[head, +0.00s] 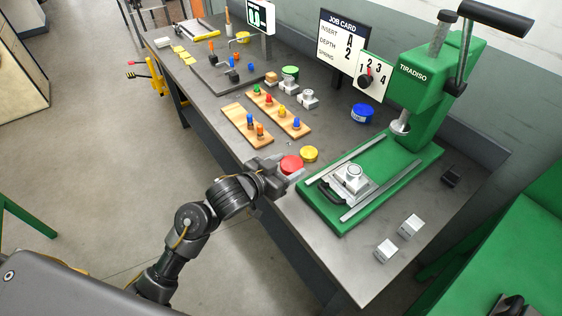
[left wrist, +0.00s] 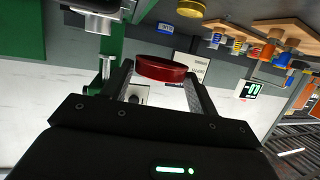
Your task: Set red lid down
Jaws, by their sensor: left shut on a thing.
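A round red lid (head: 291,164) is at the near edge of the grey workbench (head: 330,250), just left of the green press base. My left gripper (head: 283,168) is shut on it; the arm reaches in from the left. In the left wrist view the red lid (left wrist: 161,68) sits between the two fingertips (left wrist: 158,72), its rim facing the camera. I cannot tell whether the lid touches the bench or hangs just above it. My right gripper is not in view.
A yellow lid (head: 309,154) lies close behind the red one. A blue tin (head: 363,113) stands farther back. Wooden peg boards (head: 246,124) lie to the left. The green press (head: 425,90) is on the right, with two metal blocks (head: 386,249) near the front.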

